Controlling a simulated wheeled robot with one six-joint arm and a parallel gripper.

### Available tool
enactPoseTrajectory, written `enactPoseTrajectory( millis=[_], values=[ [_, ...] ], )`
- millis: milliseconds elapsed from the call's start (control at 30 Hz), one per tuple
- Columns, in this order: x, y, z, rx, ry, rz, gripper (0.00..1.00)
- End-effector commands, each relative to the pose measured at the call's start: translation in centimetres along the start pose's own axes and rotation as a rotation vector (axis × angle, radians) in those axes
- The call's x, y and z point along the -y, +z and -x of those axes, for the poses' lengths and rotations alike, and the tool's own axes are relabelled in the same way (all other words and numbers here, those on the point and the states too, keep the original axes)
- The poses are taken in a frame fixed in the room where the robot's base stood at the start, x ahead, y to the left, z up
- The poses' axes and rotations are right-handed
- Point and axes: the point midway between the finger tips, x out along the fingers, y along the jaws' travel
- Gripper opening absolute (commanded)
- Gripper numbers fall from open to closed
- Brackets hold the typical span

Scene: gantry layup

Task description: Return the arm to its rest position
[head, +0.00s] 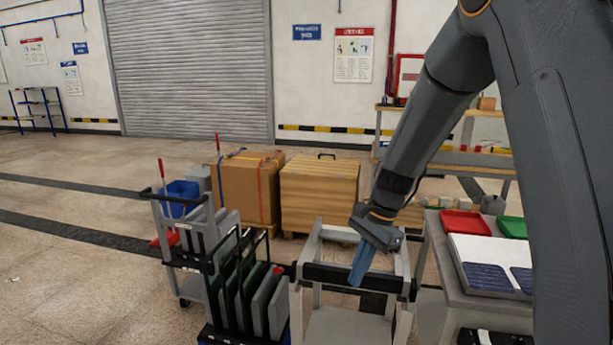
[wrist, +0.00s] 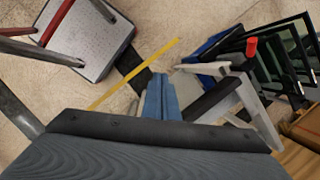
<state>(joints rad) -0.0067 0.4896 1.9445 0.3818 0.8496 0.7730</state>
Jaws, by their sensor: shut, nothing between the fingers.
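My gripper (head: 362,262) has blue fingers and hangs, pointing down, at the end of my dark grey arm on the right side of the head view. It is above a light grey cart frame with a black bar (head: 352,277), and no object shows in it. In the wrist view the blue fingers of my gripper (wrist: 160,98) lie together and empty, over the floor and a black-and-grey cart handle. Whether the fingers touch the cart bar cannot be told.
A rack cart with upright panels (head: 240,285) stands left of the gripper. A grey table (head: 450,285) with a red tray (head: 465,223) and a green tray (head: 512,227) stands to the right. Behind are a cardboard box (head: 247,190) and a wooden crate (head: 318,192).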

Motion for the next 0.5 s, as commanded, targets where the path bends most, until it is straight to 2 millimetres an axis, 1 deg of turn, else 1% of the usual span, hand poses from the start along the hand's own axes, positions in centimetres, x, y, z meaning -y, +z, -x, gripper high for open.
enactPoseTrajectory(
  millis=[33, 67, 100, 167, 200, 300, 400, 500],
  values=[
    [-2.2, 0.4, 0.6, -0.041, 0.006, 0.097, 0.00],
    [-3.6, 0.5, 0.8, -0.066, 0.013, 0.163, 0.00],
    [-5.3, 0.7, 1.0, -0.099, 0.022, 0.252, 0.00],
    [-7.9, 1.0, 1.3, -0.146, 0.040, 0.388, 0.00],
    [-9.6, 1.3, 1.4, -0.175, 0.053, 0.478, 0.00],
    [-13.4, 1.9, 1.6, -0.236, 0.088, 0.688, 0.00],
    [-16.3, 2.5, 1.5, -0.279, 0.120, 0.857, 0.00],
    [-18.2, 3.0, 1.4, -0.306, 0.144, 0.973, 0.00]
  ],
)
